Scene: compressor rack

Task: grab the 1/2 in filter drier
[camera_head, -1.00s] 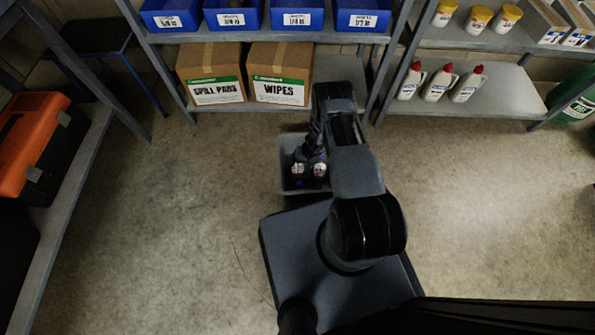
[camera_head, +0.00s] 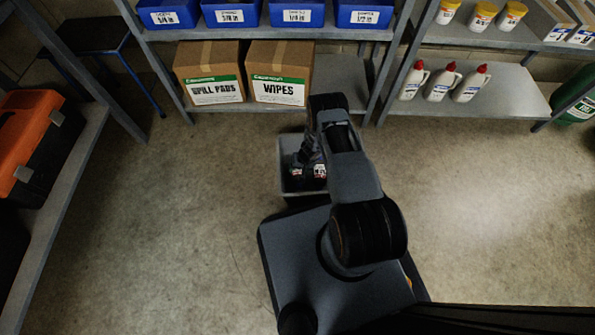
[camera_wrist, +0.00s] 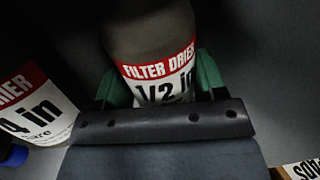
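The 1/2 in filter drier (camera_wrist: 155,60) is a dark cylinder with a red and white label, at the upper middle of the wrist view. My gripper (camera_wrist: 163,85) has a green finger on each side of it. The fingers' inner faces are partly hidden, so I cannot tell whether they press on the drier. In the head view my gripper (camera_head: 312,148) reaches down over a grey bin (camera_head: 286,184), with labelled driers (camera_head: 319,171) low in it. My arm hides part of the bin.
Another filter drier (camera_wrist: 32,105), its label ending in "4 in", stands close on the left in the wrist view. Behind the bin is a shelf with spill pads (camera_head: 209,70) and wipes (camera_head: 280,70) boxes. Open floor lies left and right of the bin.

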